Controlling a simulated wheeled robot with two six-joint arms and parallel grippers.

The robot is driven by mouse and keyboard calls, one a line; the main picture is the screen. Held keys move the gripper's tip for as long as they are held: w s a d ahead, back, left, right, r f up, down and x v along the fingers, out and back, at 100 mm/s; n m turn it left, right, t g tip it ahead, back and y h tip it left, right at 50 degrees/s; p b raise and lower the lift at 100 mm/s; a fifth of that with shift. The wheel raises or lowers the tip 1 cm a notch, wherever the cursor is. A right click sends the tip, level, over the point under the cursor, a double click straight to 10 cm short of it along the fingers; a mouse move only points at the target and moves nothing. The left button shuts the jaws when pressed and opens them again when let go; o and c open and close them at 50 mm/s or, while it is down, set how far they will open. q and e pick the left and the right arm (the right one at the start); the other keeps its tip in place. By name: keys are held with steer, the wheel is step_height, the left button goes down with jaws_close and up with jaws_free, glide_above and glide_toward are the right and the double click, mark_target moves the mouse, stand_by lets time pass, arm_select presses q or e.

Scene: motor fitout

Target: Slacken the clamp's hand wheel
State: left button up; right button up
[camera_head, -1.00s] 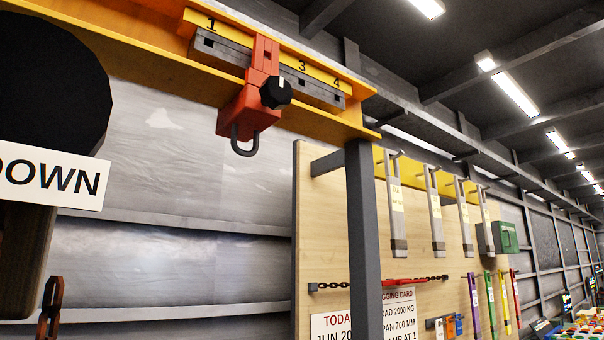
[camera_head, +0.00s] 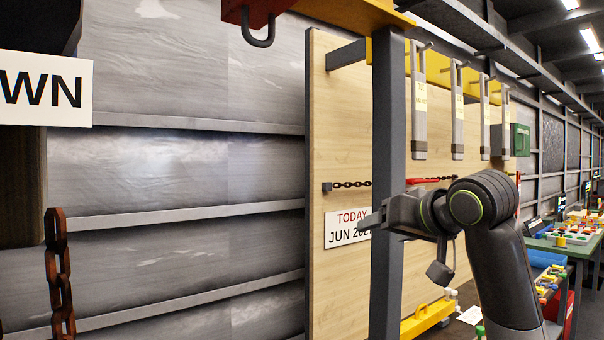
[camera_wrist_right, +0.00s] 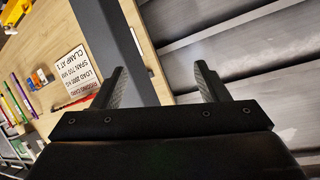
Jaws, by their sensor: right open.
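Only the underside of the red clamp (camera_head: 250,10), with its dark shackle (camera_head: 259,36), shows at the top edge of the head view. Its hand wheel is outside the frame. My right gripper (camera_head: 368,222) is in front of the grey post, lower and to the right of the clamp and well apart from it. In the right wrist view its two fingers (camera_wrist_right: 160,88) are spread, with nothing between them. My left gripper is not in view.
A grey post (camera_head: 387,130) stands right behind the right gripper. A rusty chain (camera_head: 60,270) hangs at left. The space before the grey wall (camera_head: 200,190) looks open.

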steer(key=s+a+r+n+t+y, duration=0.1)
steer(key=s+a+r, duration=0.1)
steer(key=s+r, duration=0.6)
steer(key=s+a+r+y, duration=0.1)
steer(key=s+r, duration=0.4)
steer(key=r, duration=0.7)
steer(key=s+a+r+n+t+y, duration=0.1)
steer(key=s+a+r+y, duration=0.1)
steer(key=s+r, duration=0.55)
steer(key=s+r+n+y, duration=0.1)
steer(key=s+r, duration=0.8)
steer(key=s, duration=0.1)
steer(key=p+x, duration=0.9)
steer(key=x, duration=0.8)
steer(key=shift+w+a, duration=0.1)
steer(key=shift+a, duration=0.05)
steer(key=shift+c, duration=0.4)
steer(key=c, duration=0.9)
